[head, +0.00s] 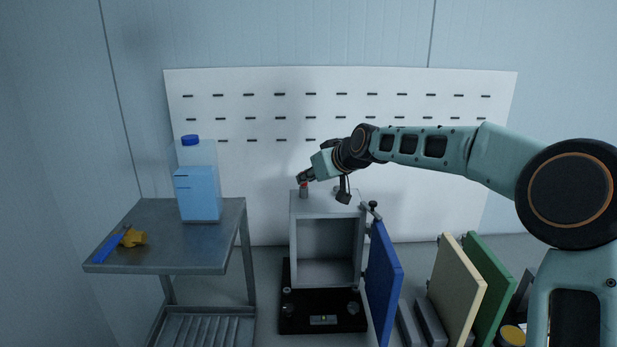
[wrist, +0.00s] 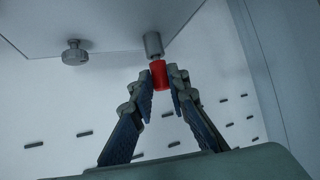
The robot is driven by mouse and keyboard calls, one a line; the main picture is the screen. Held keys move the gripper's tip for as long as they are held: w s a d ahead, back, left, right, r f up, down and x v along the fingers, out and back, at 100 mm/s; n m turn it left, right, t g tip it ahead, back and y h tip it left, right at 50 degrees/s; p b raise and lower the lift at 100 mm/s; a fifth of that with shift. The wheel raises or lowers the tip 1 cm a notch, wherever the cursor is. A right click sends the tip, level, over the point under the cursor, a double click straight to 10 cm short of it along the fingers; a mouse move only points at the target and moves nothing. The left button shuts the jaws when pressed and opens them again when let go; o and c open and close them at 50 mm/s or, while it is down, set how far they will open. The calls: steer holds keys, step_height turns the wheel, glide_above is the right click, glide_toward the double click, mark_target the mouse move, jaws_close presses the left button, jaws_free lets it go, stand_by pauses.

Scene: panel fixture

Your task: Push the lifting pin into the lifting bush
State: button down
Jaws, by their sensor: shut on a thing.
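My gripper (wrist: 160,80) is shut on a red piece, which I take to be the lifting pin (wrist: 158,74). In the head view the gripper (head: 303,179) is above the top left of the grey box, and the red pin shows as a small spot (head: 304,184). A grey cylinder, likely the lifting bush (wrist: 152,44), is right at the pin's far end. It also shows standing on the box top in the head view (head: 304,194). Pin and bush look in line and close to touching. I cannot tell how far the pin is in.
The grey box (head: 296,235) has an open front and a blue door (head: 383,285) swung out to the right. A round knob (wrist: 75,55) is left of the bush in the wrist view. A cart (head: 155,262) with a blue-capped bottle (head: 198,185) stands left.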

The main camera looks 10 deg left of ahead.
steer(key=shift+f+b, duration=0.3)
steer(key=shift+f, duration=0.15)
steer(key=c, duration=1.8)
jaws_free()
